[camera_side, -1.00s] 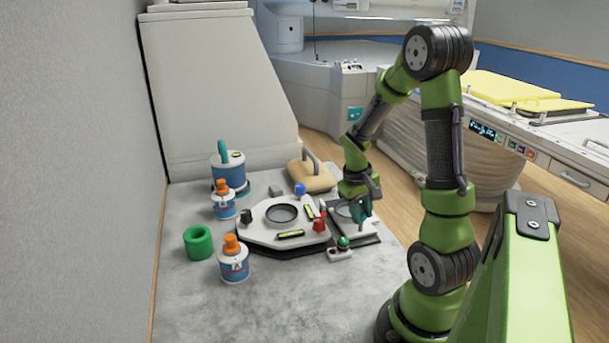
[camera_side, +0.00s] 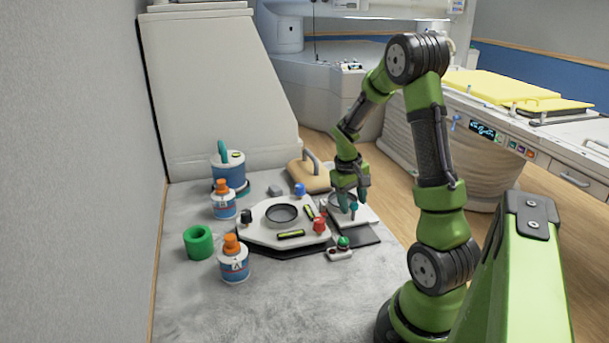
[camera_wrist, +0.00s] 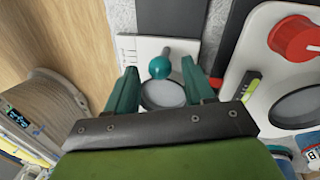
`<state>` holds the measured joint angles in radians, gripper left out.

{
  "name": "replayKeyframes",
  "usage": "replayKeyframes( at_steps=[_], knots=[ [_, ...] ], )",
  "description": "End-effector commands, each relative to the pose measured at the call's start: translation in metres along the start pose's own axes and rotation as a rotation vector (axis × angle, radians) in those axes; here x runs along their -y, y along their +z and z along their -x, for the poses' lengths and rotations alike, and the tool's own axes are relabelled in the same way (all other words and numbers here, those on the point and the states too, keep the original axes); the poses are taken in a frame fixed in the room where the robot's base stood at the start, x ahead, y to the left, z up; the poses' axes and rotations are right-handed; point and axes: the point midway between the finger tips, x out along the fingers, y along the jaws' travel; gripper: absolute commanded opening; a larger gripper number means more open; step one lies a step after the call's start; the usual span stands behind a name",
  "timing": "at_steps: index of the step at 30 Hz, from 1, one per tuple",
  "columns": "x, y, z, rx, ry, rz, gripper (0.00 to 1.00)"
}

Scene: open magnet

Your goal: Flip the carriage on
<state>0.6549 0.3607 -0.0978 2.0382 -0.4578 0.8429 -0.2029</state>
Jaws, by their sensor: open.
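The carriage is a pale plate (camera_side: 368,217) on a dark track (camera_side: 357,236), to the right of the white panel in the side view. In the wrist view the plate (camera_wrist: 146,47) carries a short lever with a teal ball knob (camera_wrist: 160,67) and a round grey disc (camera_wrist: 163,94). The knob (camera_side: 353,206) also shows in the side view. My gripper (camera_side: 351,204) is open and low over the plate. In the wrist view its two teal fingers (camera_wrist: 159,70) stand on either side of the knob, with gaps visible. Contact is not clear.
The white panel (camera_side: 262,225) with a red knob (camera_wrist: 297,37) stands close beside the carriage. A small green-button box (camera_side: 343,248) lies in front. A handled tan block (camera_side: 309,177) is behind. Bottles (camera_side: 233,263) and a green ring (camera_side: 198,243) stand left. The front-left tabletop is clear.

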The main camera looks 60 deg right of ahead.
Motion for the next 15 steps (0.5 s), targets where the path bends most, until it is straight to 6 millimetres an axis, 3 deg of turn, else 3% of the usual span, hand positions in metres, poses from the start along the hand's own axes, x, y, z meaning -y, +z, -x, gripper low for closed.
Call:
replayKeyframes(
  at_steps=[8, 15],
  knots=[
    [0.0, 0.0, 0.017, -0.002, 0.001, -0.001, 0.53],
    [0.0, -0.001, 0.072, -0.006, 0.001, -0.001, 0.53]
  ],
)
